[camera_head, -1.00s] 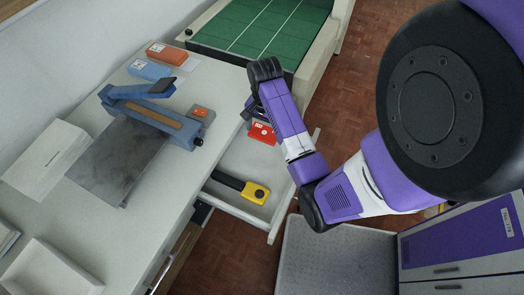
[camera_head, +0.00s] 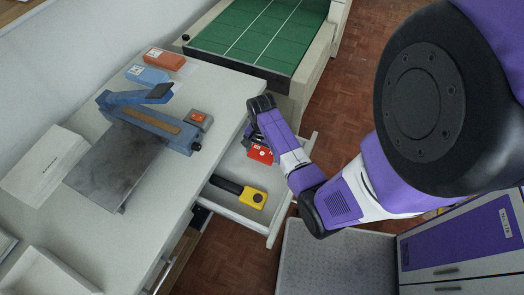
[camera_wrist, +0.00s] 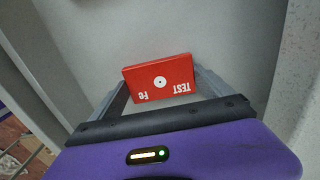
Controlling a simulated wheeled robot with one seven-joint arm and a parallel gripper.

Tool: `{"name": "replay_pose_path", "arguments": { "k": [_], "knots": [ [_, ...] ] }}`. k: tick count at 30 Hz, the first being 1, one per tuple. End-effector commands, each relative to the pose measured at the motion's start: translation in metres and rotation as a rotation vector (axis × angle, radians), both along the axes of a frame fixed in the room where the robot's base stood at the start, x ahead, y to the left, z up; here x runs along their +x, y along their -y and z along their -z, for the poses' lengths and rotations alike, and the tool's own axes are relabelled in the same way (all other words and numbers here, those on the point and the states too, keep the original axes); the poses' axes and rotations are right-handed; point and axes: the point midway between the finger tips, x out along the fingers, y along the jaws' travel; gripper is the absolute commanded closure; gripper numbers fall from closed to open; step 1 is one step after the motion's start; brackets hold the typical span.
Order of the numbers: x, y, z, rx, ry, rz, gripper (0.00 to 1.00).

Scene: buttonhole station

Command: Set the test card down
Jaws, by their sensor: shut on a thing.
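The test card (camera_wrist: 158,80) is a flat red piece with white lettering "TEST Fe" and a white dot. It sits between the two fingers of my gripper (camera_wrist: 162,82), which is shut on it. In the head view the red card (camera_head: 260,154) shows below my wrist, over or in the open drawer (camera_head: 232,166) at the bench's front. My gripper (camera_head: 254,146) itself is mostly hidden there by my wrist. Whether the card touches the drawer floor I cannot tell.
A yellow and black tool (camera_head: 252,198) lies in the drawer's near part. On the bench (camera_head: 150,225) stand a blue lever device (camera_head: 150,120) with a grey plate, orange and blue boxes, a white stack (camera_head: 45,165) and a white tray (camera_head: 45,275). A green-topped table (camera_head: 255,35) stands behind.

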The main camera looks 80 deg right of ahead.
Motion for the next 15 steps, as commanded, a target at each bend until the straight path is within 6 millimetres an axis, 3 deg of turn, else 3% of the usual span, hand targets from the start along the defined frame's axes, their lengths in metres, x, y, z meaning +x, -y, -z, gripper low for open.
{"name": "replay_pose_path", "arguments": {
  "k": [5,6,7,15],
  "knots": [
    [0.0001,-0.0001,0.0031,0.000,0.000,-0.001,0.52],
    [0.0000,-0.0001,0.0036,0.000,-0.001,-0.001,0.08],
    [0.0000,0.0000,0.0030,0.000,0.000,0.000,0.02],
    [-0.0001,0.0001,0.0016,0.000,0.000,0.000,0.00]
  ]
}}
